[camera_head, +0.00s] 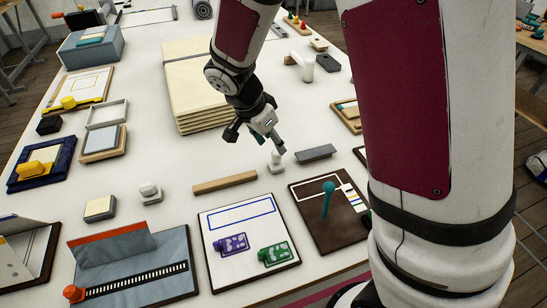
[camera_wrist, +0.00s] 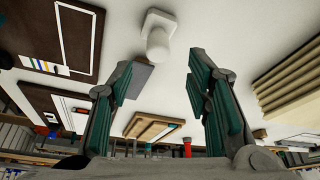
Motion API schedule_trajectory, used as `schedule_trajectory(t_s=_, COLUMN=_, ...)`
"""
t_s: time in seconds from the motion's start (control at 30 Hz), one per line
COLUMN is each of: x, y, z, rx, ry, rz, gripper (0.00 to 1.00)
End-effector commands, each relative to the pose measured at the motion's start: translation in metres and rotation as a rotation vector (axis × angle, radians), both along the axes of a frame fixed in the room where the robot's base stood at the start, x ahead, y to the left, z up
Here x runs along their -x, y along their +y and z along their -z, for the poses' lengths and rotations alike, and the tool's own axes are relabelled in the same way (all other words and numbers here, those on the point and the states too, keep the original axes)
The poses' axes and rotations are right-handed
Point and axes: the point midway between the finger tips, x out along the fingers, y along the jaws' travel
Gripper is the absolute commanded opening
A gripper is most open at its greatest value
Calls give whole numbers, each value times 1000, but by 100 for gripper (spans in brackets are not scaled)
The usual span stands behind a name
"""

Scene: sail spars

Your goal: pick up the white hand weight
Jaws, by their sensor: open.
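A small white piece with a rounded knob on a squarish base (camera_head: 275,161) stands on the table just below my gripper. I take it for the white hand weight. In the wrist view the white piece (camera_wrist: 159,38) is beyond the fingertips, roughly between their lines and near the top edge. My gripper (camera_head: 256,141) is open and empty, pointing down above the table, with one finger close to the piece in the picture. In the wrist view the two fingers of my gripper (camera_wrist: 161,72) are wide apart. I cannot tell whether any finger touches the piece.
A dark grey block (camera_head: 316,153) lies right of the white piece, a wooden strip (camera_head: 225,182) to its left. A stack of pale boards (camera_head: 190,105) stands behind. A similar white-topped piece (camera_head: 150,192) stands further left. A brown board (camera_head: 322,225) with a teal peg lies in front.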

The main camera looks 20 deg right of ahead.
Motion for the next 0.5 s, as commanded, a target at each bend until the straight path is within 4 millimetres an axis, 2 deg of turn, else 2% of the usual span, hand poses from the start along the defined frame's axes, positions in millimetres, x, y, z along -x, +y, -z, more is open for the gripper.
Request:
schedule_trajectory(t_s=0.17, x=0, y=-3, z=11, rx=1, ry=3, rz=-1, gripper=45)
schedule_trajectory(t_s=0.4, x=-2, y=-12, z=44, rx=1, ry=4, rz=1, gripper=45)
schedule_trajectory(t_s=0.5, x=-4, y=-15, z=52, rx=0, ry=2, rz=-1, gripper=45)
